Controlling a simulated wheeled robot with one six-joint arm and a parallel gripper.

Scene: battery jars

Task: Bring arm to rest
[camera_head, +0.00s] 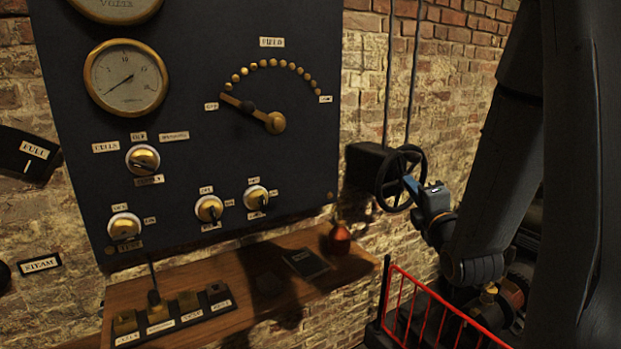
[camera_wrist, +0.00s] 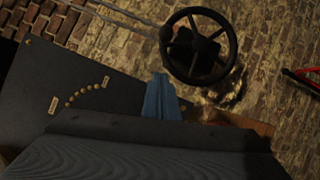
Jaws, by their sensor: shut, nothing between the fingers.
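My gripper (camera_head: 411,186) is at the right in the head view, with its blue fingers shut and empty. The fingers appear in front of or beside a dark handwheel (camera_head: 400,178) on the brick wall; I cannot tell whether they touch it. In the wrist view, my blue fingertips (camera_wrist: 161,98) point up the picture, together, with nothing between them. The handwheel (camera_wrist: 198,46) is to their upper right, apart from them in the picture. My arm comes down from the upper right of the head view.
A dark panel (camera_head: 215,150) with gauges, knobs and a brass lever (camera_head: 251,108) fills the left. Below it, a wooden shelf (camera_head: 235,275) holds labelled blocks (camera_head: 158,312), a dark book (camera_head: 306,263) and a reddish flask (camera_head: 339,240). A red railing (camera_head: 440,310) stands lower right.

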